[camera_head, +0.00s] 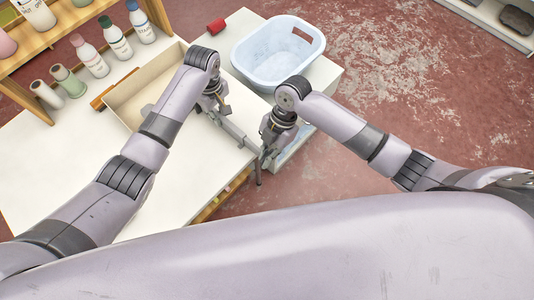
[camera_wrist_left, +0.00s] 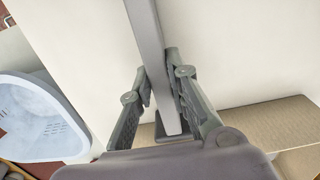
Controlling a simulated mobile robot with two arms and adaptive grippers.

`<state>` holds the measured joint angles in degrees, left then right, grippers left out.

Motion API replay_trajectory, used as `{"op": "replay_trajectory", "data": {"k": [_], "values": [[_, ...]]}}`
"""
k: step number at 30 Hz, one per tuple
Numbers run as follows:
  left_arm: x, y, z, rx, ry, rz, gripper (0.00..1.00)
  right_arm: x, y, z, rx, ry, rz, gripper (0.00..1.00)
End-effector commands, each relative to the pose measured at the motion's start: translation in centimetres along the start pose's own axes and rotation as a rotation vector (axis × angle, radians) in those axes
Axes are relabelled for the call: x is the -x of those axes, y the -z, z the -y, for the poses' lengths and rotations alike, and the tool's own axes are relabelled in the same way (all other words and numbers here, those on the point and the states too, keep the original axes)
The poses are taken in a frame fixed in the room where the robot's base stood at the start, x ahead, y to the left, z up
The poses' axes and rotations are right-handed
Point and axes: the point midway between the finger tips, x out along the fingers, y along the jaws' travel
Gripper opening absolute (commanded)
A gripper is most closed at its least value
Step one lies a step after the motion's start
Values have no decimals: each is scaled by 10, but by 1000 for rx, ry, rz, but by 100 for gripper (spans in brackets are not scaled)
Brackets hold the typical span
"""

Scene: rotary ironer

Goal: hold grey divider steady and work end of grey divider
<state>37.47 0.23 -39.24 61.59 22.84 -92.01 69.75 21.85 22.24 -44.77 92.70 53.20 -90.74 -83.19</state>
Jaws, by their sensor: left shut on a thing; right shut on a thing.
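The grey divider (camera_head: 236,131) is a long thin bar. It runs at a slant above the white table, near its right-hand edge. My left gripper (camera_head: 218,110) is shut on the divider near its upper-left end. In the left wrist view the bar (camera_wrist_left: 153,45) passes between the two fingers (camera_wrist_left: 158,82). My right gripper (camera_head: 266,151) is shut at the divider's lower-right end, by the table edge. The exact contact there is small and partly hidden by the gripper itself.
A beige open box (camera_head: 125,97) stands left of my left gripper. A pale blue basket (camera_head: 262,70) stands behind both grippers, with a red cylinder (camera_head: 216,26) beside it. Several bottles (camera_head: 92,60) line the back left. The table front (camera_head: 165,195) is bare.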

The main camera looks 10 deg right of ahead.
Motion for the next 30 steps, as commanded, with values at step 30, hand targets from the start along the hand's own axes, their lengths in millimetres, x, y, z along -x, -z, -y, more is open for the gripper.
{"op": "replay_trajectory", "data": {"k": [30], "values": [[0, 0, 0, 0, 1, 0, 0, 0, 0, -42, 0, -1, 1, 22]]}}
